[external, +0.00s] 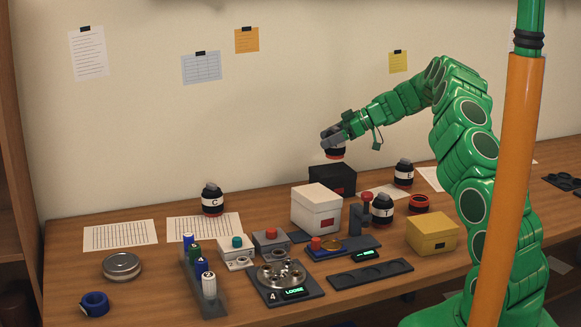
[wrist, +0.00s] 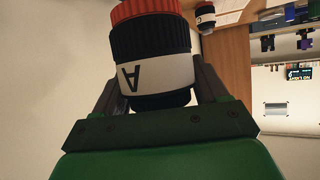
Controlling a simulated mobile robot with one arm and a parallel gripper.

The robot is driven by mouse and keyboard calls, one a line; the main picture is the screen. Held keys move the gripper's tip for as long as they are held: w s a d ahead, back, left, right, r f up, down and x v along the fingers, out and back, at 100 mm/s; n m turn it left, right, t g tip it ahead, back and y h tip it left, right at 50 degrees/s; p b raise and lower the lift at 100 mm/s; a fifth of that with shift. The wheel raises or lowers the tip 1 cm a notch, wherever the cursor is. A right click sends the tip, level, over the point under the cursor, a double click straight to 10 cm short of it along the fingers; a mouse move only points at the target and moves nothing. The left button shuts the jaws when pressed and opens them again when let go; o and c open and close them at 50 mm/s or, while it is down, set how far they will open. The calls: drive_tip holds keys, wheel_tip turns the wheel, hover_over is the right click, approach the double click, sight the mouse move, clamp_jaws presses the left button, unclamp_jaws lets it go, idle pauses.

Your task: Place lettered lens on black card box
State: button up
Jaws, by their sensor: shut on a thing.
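The lettered lens is a black barrel with a white band marked A (wrist: 150,72) and a red ring at one end in the wrist view. My gripper (wrist: 155,92) is shut on it, one finger on each side. In the external view my gripper (external: 331,136) is over the black card box (external: 332,182), at the back by the wall. The held lens (external: 335,153) shows partly below the fingers, right above the box top.
Lens C (external: 212,201) stands at the back left, lens T (external: 382,209) and lens E (external: 403,174) stand right of the black box. A white box (external: 317,210) is in front of it, a yellow box (external: 431,235) nearer right. The wall is close behind.

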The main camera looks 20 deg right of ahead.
sight(328, 155)
drive_tip(key=shift+w+f, duration=0.3)
drive_tip(key=shift+w, duration=0.05)
drive_tip(key=shift+w+f, duration=0.25)
drive_tip(key=shift+f, duration=1.65)
drive_tip(key=shift+f, duration=0.45)
drive_tip(key=shift+f, duration=0.15)
drive_tip(key=shift+s+f, duration=0.1)
drive_tip(key=shift+f, duration=0.1)
drive_tip(key=c, duration=0.3)
drive_tip(key=o, duration=1.8)
drive_tip(key=shift+r, duration=0.1)
drive_tip(key=shift+r, duration=0.1)
